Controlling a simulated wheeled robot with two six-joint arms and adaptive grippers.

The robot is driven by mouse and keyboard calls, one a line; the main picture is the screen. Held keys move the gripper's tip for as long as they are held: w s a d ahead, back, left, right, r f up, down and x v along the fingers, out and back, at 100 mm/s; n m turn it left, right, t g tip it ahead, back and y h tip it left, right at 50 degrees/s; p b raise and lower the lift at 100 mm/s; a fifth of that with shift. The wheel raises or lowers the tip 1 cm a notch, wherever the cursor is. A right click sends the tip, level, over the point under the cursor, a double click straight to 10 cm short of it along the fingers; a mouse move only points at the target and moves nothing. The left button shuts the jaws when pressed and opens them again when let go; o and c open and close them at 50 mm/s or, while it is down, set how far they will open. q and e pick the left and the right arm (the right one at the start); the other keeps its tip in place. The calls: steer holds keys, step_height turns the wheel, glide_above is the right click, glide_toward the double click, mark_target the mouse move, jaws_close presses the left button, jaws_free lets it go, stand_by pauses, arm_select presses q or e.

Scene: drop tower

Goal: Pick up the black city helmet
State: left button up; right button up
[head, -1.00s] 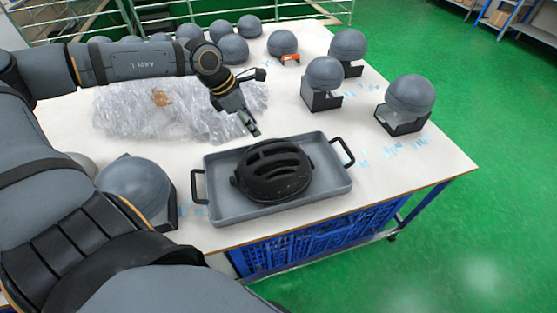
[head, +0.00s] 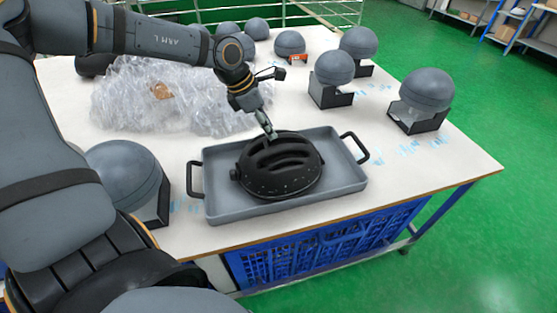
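The black city helmet (head: 283,171) has long vent slots and lies in a grey tray (head: 222,207) with two black handles, near the front edge of the table. My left gripper (head: 271,134) points down at the far rim of the helmet. Its tips overlap the helmet's back edge in the picture; I cannot tell whether they touch it. The fingers are small and seen edge-on, so their opening is unclear. My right gripper is not in view.
The tray stands on a white table (head: 420,172). Crumpled clear plastic (head: 125,100) lies behind it to the left. Grey domes on black stands are at the left (head: 128,172) and right (head: 426,90), with several more at the back. A blue crate (head: 320,245) is under the table.

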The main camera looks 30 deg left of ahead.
arm_select(q)
steer(key=x, duration=0.3)
steer(key=shift+w+d+f, duration=0.1)
steer(key=shift+w+f, duration=0.1)
steer(key=shift+s, duration=0.1)
steer(key=shift+c, duration=0.6)
jaws_close()
